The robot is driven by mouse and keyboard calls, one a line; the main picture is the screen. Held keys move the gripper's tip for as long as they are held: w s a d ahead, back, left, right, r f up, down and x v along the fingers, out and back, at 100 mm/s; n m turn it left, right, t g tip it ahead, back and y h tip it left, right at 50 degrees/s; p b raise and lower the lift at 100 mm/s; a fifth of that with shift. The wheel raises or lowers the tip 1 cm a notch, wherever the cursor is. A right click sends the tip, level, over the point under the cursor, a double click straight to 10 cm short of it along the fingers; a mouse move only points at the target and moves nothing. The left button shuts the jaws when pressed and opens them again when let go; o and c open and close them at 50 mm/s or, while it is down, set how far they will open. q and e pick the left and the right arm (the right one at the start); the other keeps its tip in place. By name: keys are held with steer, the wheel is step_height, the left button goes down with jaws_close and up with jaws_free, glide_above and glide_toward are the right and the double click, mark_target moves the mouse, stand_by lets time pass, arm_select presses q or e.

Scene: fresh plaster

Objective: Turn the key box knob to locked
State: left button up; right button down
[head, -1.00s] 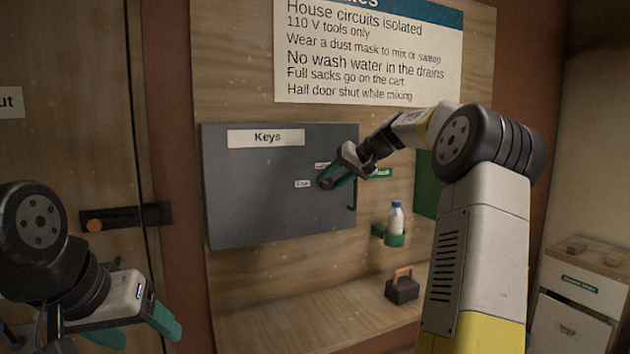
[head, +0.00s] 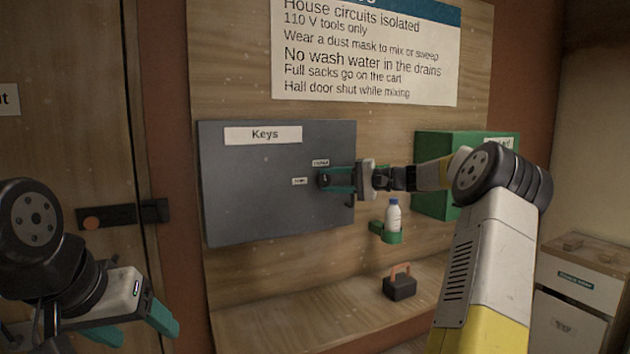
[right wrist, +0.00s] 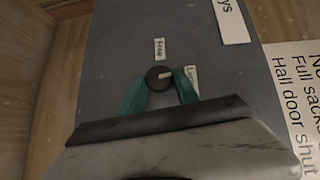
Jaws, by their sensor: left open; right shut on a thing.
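The grey key box (head: 270,215) hangs on the wooden board, with a "Keys" label. Its dark round knob (right wrist: 158,79) shows in the right wrist view, its pale pointer mark toward the label beginning "Lo" (right wrist: 191,76), partly hidden by a finger. The "Free" label (right wrist: 159,48) is on another side of the knob. My right gripper (head: 324,180) is shut on the knob, its green fingers on either side, also in the right wrist view (right wrist: 160,82). My left gripper (head: 135,325) is open and empty at lower left, away from the box.
A dark hook sits at the box's lower right. A bottle (head: 393,217) stands in a green holder below right. A green box (head: 435,145) is behind my right arm. A dark block with a handle (head: 400,287) is on the ledge. A door with a latch (head: 120,215) is at left.

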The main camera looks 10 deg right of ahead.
steer(key=shift+f+m+y, duration=0.1)
steer(key=shift+m+y, duration=0.3)
steer(key=shift+t, duration=0.3)
steer(key=c, duration=0.9)
jaws_free()
steer(key=v, duration=0.8)
steer(key=shift+f, duration=0.1)
steer(key=shift+a, duration=0.1)
